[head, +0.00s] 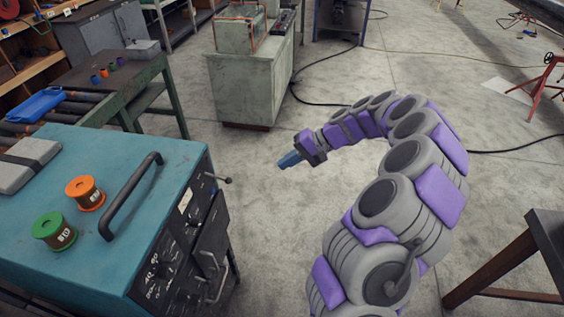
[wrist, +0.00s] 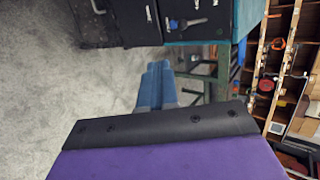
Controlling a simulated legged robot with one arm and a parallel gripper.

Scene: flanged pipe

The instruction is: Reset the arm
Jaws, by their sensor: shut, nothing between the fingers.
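My gripper (head: 288,160) is at the end of my grey and purple arm in the head view. The arm curves up from the lower right and bends over to the left. The blue fingers are shut together with nothing between them, over open floor to the right of the teal-topped cabinet (head: 130,205). In the wrist view the blue fingers (wrist: 157,85) lie side by side, with the cabinet's dark front (wrist: 135,20) beyond them and apart from them.
Green (head: 53,231) and orange (head: 85,193) spools and a black handle (head: 132,196) are on the cabinet top. A pale green cabinet (head: 250,85) stands behind. A dark table (head: 550,245) is at the lower right. Black cables (head: 310,99) cross the floor, otherwise mostly clear around my arm.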

